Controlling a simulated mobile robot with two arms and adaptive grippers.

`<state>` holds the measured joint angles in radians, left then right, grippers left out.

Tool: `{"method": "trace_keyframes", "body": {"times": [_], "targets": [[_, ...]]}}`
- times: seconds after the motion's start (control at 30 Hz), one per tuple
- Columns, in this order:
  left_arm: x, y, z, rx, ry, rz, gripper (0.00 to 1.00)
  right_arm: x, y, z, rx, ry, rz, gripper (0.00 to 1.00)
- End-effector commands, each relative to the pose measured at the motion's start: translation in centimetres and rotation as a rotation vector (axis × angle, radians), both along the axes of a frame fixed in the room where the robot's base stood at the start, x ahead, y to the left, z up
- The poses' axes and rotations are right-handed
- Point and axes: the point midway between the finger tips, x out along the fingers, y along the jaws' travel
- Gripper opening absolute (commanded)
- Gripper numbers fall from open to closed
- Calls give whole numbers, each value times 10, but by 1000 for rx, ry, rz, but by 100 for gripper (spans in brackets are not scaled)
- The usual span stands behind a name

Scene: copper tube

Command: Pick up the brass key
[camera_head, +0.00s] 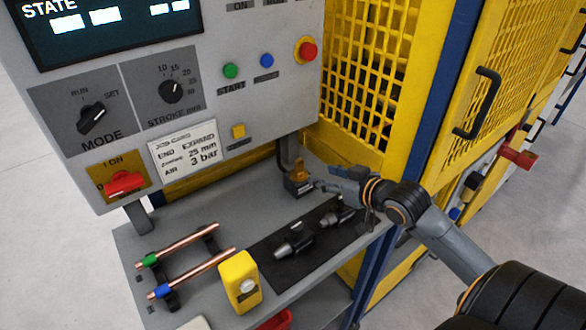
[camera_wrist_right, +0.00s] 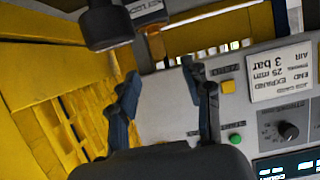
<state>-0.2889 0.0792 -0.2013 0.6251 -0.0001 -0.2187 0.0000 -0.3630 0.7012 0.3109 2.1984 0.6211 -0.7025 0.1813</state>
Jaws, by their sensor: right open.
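A small brass-coloured piece (camera_head: 299,172), which looks like the brass key, stands upright on a small black block (camera_head: 299,187) at the back of the grey shelf, below the control panel. My right gripper (camera_head: 324,179) comes in from the right and is just to the right of that piece, apart from it as far as I can tell. In the right wrist view its two fingers (camera_wrist_right: 160,73) are spread with nothing between them. The key's outline is too small to make out. My left gripper is not in view.
The shelf (camera_head: 213,312) holds two copper tubes (camera_head: 185,243) on a dark rack, a yellow block (camera_head: 240,279) and a black mat (camera_head: 329,254) with dark tools (camera_head: 295,241). The control panel (camera_head: 215,75) overhangs it. A yellow mesh guard (camera_head: 372,60) stands behind.

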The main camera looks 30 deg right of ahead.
Motion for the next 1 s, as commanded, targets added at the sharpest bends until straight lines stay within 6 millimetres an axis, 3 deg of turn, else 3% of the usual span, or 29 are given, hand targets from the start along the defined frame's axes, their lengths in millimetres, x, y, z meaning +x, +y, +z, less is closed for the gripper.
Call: {"method": "trace_keyframes", "body": {"times": [0.33,0.7,1.0], "targets": [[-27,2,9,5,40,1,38,54,4,-20,2,-1,-2,49],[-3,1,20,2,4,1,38,82,4,-26,2,-1,-1,49],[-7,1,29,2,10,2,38,114,4,-39,1,-1,1,49]]}}
